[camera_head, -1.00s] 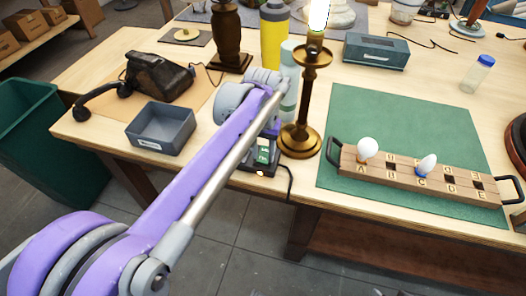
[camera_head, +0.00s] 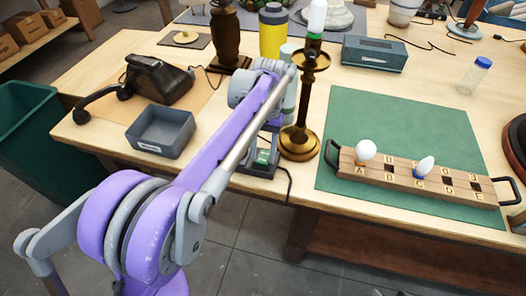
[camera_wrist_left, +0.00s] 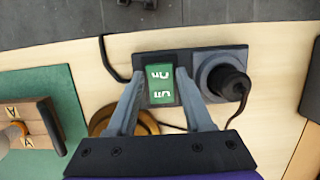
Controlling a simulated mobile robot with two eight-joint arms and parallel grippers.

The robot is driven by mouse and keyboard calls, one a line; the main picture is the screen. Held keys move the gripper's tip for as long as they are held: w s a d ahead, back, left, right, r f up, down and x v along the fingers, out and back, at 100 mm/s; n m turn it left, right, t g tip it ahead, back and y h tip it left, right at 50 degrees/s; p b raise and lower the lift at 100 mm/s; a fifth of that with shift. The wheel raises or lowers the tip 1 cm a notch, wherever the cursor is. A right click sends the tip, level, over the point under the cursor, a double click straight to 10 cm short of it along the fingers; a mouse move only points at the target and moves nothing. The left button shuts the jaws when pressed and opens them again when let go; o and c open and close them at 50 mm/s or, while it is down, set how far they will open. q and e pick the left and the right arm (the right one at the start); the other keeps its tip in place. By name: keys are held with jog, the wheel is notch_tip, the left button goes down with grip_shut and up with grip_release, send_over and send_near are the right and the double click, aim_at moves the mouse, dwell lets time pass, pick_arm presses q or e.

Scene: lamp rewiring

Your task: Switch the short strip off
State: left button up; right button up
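The short strip (camera_head: 259,165) lies near the table's front edge, beside the brass lamp (camera_head: 300,140). In the left wrist view the strip (camera_wrist_left: 242,58) has a green rocker switch (camera_wrist_left: 161,84) with pale markings, and a black plug (camera_wrist_left: 230,84) in its round socket. The rocker's exact tilt is hard to tell. The lamp's bulb (camera_head: 317,17) looks plain white and unlit. My left gripper (camera_wrist_left: 160,108) is open over the strip, its fingers apart on either side of the rocker with nothing between them. My right gripper is not in view.
A grey open box (camera_head: 162,130) and a black telephone (camera_head: 158,78) are left of my arm. A wooden bulb rack (camera_head: 405,175) sits on a green mat (camera_head: 400,120) to the right. A yellow flask (camera_head: 273,35) stands behind. A cord runs from the strip.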

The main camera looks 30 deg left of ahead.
aim_at(266, 151)
pick_arm(q)
jog(key=shift+o, duration=1.2)
jog(key=p+v, duration=0.1)
jog(key=v, duration=0.9)
jog(key=shift+r, duration=0.4)
